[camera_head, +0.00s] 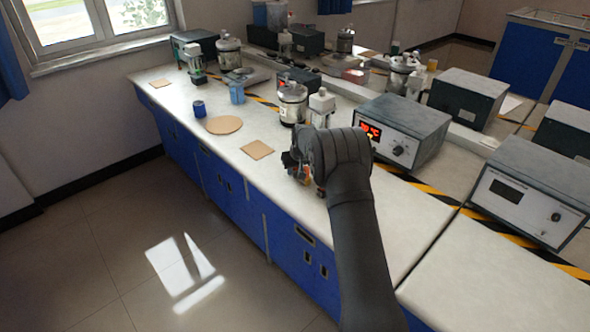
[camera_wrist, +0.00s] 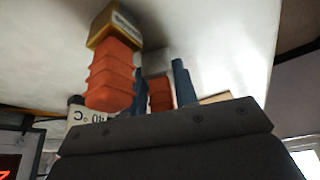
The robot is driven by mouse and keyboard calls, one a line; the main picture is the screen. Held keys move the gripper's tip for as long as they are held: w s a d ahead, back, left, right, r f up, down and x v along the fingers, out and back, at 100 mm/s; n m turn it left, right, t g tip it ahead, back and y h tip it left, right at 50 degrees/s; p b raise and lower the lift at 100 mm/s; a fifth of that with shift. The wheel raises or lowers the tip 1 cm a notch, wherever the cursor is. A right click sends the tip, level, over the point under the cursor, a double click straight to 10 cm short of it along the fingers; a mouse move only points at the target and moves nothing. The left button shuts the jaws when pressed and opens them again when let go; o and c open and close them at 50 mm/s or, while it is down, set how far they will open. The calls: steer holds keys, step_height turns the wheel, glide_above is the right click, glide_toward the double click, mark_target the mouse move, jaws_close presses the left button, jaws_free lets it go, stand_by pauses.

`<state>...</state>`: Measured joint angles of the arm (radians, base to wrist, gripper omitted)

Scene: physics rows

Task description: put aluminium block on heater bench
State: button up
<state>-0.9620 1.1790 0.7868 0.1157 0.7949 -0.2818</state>
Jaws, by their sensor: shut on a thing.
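My gripper (camera_head: 303,172) is over the white bench top, left of the grey box with a red display. My dark arm covers much of it in the head view. In the wrist view the orange ribbed fingers of my gripper (camera_wrist: 138,68) show from close up. A small block (camera_wrist: 114,24) with a brass-coloured edge and a label sits at the tip of the nearer finger. I take it to be the aluminium block; the label is too blurred to read. The grey box (camera_head: 407,125) has red digits and may belong to the heater bench; I cannot tell.
A small plate with a °C mark (camera_wrist: 88,118) stands close to the fingers. A square tan mat (camera_head: 257,149) and a round tan mat (camera_head: 224,125) lie to the left. A glass-like vessel (camera_head: 292,103) and a white bottle (camera_head: 321,106) stand behind my gripper. Another instrument (camera_head: 525,195) stands right.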

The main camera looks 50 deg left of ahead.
steer(key=shift+f, duration=0.45)
steer(key=o, duration=1)
steer(key=shift+d+f, duration=0.1)
steer(key=shift+f, duration=0.05)
steer(key=shift+s+f, duration=0.1)
steer(key=shift+f, duration=0.05)
steer(key=shift+d, duration=0.1)
steer(key=shift+r, duration=0.35)
steer(key=v, duration=1.2)
steer(key=shift+r, duration=0.35)
